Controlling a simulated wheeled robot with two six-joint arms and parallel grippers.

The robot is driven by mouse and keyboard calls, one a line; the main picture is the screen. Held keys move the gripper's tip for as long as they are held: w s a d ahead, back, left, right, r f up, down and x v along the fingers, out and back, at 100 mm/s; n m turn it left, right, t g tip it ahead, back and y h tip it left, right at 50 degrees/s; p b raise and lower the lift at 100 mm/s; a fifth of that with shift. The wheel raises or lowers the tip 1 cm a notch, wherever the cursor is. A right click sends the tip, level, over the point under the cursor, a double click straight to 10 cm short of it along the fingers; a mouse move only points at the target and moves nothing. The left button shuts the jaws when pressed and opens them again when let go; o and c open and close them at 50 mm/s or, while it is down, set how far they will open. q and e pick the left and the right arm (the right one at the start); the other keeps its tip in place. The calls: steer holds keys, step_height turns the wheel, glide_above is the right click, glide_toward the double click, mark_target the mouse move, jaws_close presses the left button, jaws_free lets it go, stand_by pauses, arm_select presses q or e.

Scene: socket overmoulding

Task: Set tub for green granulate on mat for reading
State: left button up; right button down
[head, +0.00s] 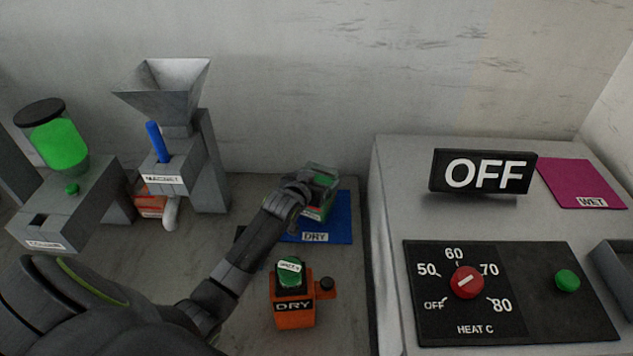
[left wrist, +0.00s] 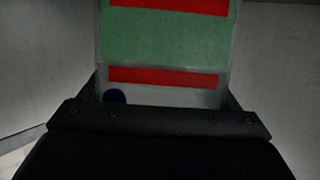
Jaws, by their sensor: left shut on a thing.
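My left gripper (head: 303,190) is shut on a clear tub (head: 324,190) with green granulate inside. In the left wrist view the tub (left wrist: 165,45) is between the fingers, with red bands and a dark blue round mark on its side. The tub is at the blue mat (head: 336,228) labelled DRY; whether it touches the mat or hangs just above it I cannot tell. A magenta mat (head: 574,178) labelled WET lies bare on the grey cabinet at the right. The right gripper is not in view.
An orange device (head: 294,312) labelled DRY with a green-topped part stands in front of the mat. A hopper (head: 163,88) over a MAGNET stand and a green-filled dispenser (head: 60,145) are at left. The cabinet (head: 398,185) carries an OFF sign (head: 484,172) and a heat dial (head: 466,282).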

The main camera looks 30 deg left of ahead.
arm_select(q)
steer(key=shift+f, duration=0.35)
steer(key=o, duration=1.7)
steer(key=shift+f, duration=0.2)
steer(key=shift+r, duration=0.2)
steer(key=v, duration=1.2)
steer(key=shift+f+b, duration=0.1)
steer(key=shift+b, duration=0.25)
steer(key=shift+s, duration=0.1)
